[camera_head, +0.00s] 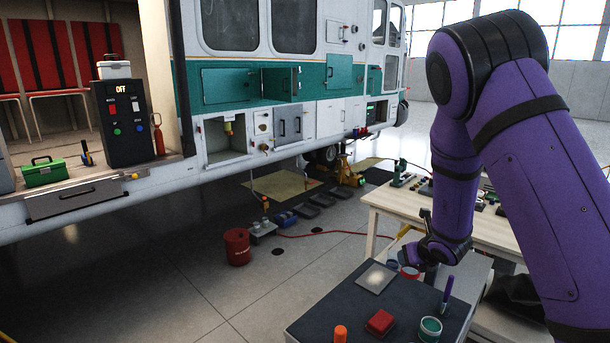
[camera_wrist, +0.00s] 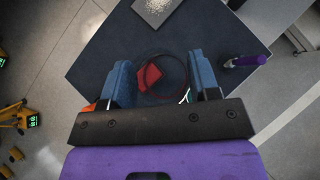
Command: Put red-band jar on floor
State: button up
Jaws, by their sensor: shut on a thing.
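My gripper (camera_head: 409,267) is shut on the red-band jar (camera_head: 409,273), seen in the head view beside the far right part of the dark-topped cart (camera_head: 340,300). In the wrist view the jar (camera_wrist: 172,82) is a clear ring between the two blue fingers of my gripper (camera_wrist: 164,84), with a red block seen through or beyond it. The jar appears held above the cart top; the gap below it is hard to judge. The grey floor (camera_head: 200,285) lies left of the cart.
The cart top holds a red block (camera_head: 380,322), a green-rimmed jar (camera_head: 430,328), an orange item (camera_head: 340,334), a purple marker (camera_head: 446,292) and a light plate (camera_head: 376,278). A red bucket (camera_head: 237,247) stands on the floor. A wooden table (camera_head: 385,201) is behind.

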aim_at(415, 268)
jog(key=f, duration=0.1)
jog(key=s+f+m, duration=0.1)
jog(key=f, duration=0.1)
jog(key=shift+d+h, duration=0.1)
jog(key=shift+h, duration=0.3)
jog(key=shift+s+d+m, duration=0.1)
jog(key=shift+d+m, duration=0.1)
jog(key=shift+m, duration=0.1)
dwell(0.4)
